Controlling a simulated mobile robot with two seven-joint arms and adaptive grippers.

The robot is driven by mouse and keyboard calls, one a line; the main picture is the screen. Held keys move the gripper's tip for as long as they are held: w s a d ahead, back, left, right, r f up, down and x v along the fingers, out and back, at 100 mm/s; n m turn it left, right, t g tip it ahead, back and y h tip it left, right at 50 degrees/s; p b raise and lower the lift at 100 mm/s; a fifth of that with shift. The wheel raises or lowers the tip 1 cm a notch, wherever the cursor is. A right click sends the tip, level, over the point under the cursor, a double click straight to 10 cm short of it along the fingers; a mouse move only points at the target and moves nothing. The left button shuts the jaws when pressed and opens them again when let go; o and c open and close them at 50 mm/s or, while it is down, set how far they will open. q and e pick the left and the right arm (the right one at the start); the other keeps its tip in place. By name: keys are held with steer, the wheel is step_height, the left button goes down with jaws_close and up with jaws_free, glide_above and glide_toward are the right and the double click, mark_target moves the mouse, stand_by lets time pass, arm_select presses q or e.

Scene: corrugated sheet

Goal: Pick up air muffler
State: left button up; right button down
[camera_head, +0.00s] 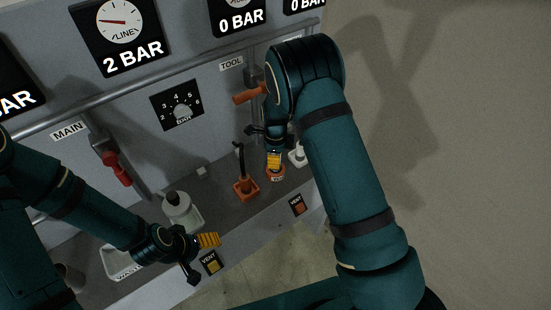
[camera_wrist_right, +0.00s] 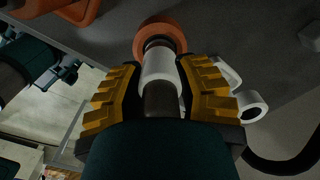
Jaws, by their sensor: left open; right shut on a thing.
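A light cylindrical piece with a dark section, which I take as the air muffler (camera_wrist_right: 159,65), is between the yellow fingers of my right gripper (camera_wrist_right: 162,100) in the right wrist view. The gripper is shut on it. Its far end is at an orange ring (camera_wrist_right: 160,37); I cannot tell whether it is seated in it or just above. In the head view my right gripper (camera_head: 274,160) points down over the orange ring on the grey ledge, and the muffler is mostly hidden. My left gripper (camera_head: 208,241) is open and empty near the ledge's front edge, beside a VENT label.
An orange holder (camera_head: 246,187) with a dark upright piece stands left of my right gripper. A white fitting (camera_head: 298,155) stands close on its right. A pale bottle (camera_head: 180,210) is near my left gripper. A red handle (camera_head: 117,168) and an orange lever (camera_head: 250,95) stick out from the panel.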

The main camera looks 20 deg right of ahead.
steer(key=shift+r+p, duration=0.45)
steer(key=shift+r, duration=0.5)
steer(key=s+d, duration=0.3)
steer(key=s, duration=0.5)
steer(key=s+d+r, duration=0.1)
steer(key=s+d, duration=0.2)
steer(key=s, duration=0.6)
steer(key=shift+r, duration=0.3)
steer(key=shift+w, duration=0.1)
